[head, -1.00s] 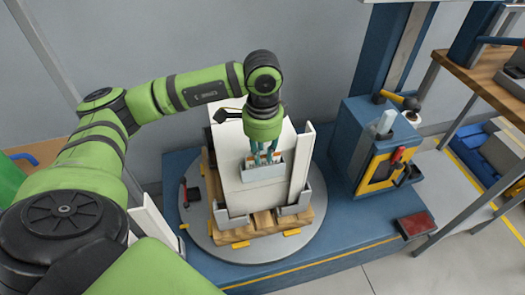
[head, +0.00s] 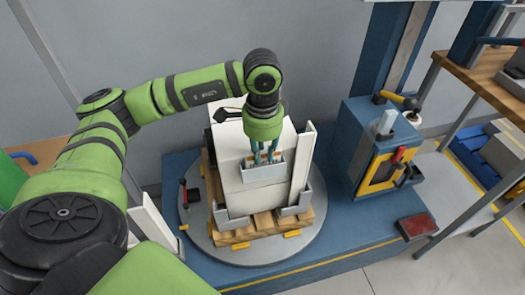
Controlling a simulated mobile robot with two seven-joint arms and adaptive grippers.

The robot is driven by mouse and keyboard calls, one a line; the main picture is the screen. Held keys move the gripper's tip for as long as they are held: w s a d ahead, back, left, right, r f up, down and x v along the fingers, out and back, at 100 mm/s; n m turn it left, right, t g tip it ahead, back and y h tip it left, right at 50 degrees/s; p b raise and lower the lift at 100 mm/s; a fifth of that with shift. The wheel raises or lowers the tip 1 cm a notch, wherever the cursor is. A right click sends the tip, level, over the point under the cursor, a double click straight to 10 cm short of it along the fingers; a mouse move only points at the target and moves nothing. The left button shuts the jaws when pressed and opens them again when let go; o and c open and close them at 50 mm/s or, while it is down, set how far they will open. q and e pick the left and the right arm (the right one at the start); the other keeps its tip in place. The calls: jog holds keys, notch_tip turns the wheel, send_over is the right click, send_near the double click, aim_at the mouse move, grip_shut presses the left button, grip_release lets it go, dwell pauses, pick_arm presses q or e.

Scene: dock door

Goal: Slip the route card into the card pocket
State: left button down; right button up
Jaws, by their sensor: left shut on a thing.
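My left gripper (head: 265,153) points down over the front of a stack of white boxes (head: 235,180). It is shut on a small pale and orange piece, apparently the route card (head: 264,158), mostly hidden between the fingers. The card pocket (head: 262,173) is a pale open-topped holder on the front of the stack. The fingertips and card are at its top opening; I cannot tell how far the card is inside. My right gripper is not in view.
The stack stands on a wooden pallet (head: 262,222) on a round grey turntable (head: 220,250). White corner posts (head: 302,165) flank it. A blue cabinet (head: 360,140) with a yellow-framed front stands to the right, and a wooden-topped bench (head: 480,75) is at far right.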

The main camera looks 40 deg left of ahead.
pick_arm(q)
jog(key=shift+s+d+f, duration=0.15)
jog(key=shift+s+f, duration=0.15)
jog(key=shift+f, duration=0.3)
jog(key=c, duration=1.1)
grip_release()
jog(key=shift+w+f, duration=0.15)
jog(key=shift+w, duration=0.1)
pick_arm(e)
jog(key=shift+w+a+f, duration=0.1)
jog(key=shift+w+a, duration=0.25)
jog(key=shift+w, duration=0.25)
pick_arm(q)
jog(key=shift+r, duration=0.25)
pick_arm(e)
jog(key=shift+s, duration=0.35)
